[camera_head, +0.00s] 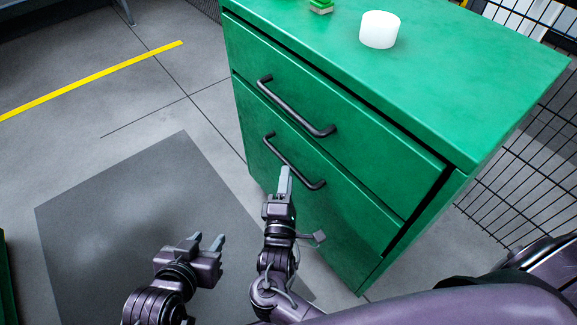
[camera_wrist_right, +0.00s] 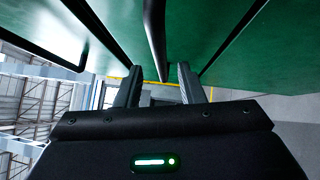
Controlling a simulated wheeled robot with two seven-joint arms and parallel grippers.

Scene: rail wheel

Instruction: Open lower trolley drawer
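The green trolley (camera_head: 400,130) has two drawers with black bar handles. The lower drawer (camera_head: 320,215) looks shut, and its handle (camera_head: 290,160) slants across its front. My right gripper (camera_head: 285,178) is at the lower handle. In the right wrist view its two fingers (camera_wrist_right: 158,88) stand apart, with the lower handle (camera_wrist_right: 155,40) showing between them; whether they touch it I cannot tell. My left gripper (camera_head: 208,243) is open and empty, above the floor left of the trolley.
The upper drawer's handle (camera_head: 295,108) lies just above the lower one. A white cylinder (camera_head: 380,29) and a small green object (camera_head: 321,6) stand on the trolley top. A wire mesh fence (camera_head: 525,165) is at the right. The floor left of the trolley is clear, with a dark mat (camera_head: 120,220).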

